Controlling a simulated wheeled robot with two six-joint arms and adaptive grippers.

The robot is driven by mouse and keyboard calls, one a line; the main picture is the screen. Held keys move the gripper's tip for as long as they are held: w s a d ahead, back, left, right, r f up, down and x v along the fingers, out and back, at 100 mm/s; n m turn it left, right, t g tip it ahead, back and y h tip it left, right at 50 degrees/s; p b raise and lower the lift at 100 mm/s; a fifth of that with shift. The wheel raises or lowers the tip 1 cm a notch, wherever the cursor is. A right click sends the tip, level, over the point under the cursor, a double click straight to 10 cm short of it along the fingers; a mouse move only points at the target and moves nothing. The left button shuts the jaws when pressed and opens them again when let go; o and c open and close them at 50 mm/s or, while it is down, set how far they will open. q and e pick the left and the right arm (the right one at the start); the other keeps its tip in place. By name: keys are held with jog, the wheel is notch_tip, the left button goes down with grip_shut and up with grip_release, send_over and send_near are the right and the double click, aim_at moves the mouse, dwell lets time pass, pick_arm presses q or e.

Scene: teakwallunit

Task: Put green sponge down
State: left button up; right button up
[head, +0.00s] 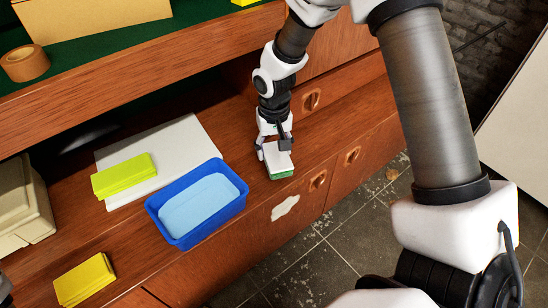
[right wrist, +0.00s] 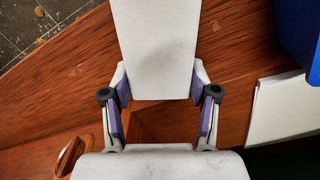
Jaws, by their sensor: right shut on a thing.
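The green sponge (head: 281,171) shows a pale top and a green lower layer in the head view. My right gripper (head: 274,147) is shut on it, with a finger on either side. In the right wrist view the sponge's pale face (right wrist: 155,45) stands out beyond the fingers of the right gripper (right wrist: 160,100). The sponge is over or on the wooden ledge (head: 235,145), near its front edge; I cannot tell whether it touches the wood. My left gripper's jaws do not show.
A blue tub (head: 178,237) with a light blue inside stands left of the sponge. A yellow-green sponge (head: 124,176) lies on a white board (head: 196,140) behind it. A yellow sponge (head: 85,280) lies front left. Drawer fronts with handles (head: 318,180) drop to the tiled floor.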

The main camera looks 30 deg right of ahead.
aim_at(274, 156)
notch_tip(274, 156, down, 3)
jog(key=shift+b, duration=0.45)
jog(key=shift+r, duration=0.15)
jog(key=shift+s, duration=0.1)
jog(key=o, duration=0.9)
jog(key=shift+f, duration=0.2)
jog(key=shift+r, duration=0.15)
notch_tip(274, 156, up, 12)
jog(key=p, duration=0.5)
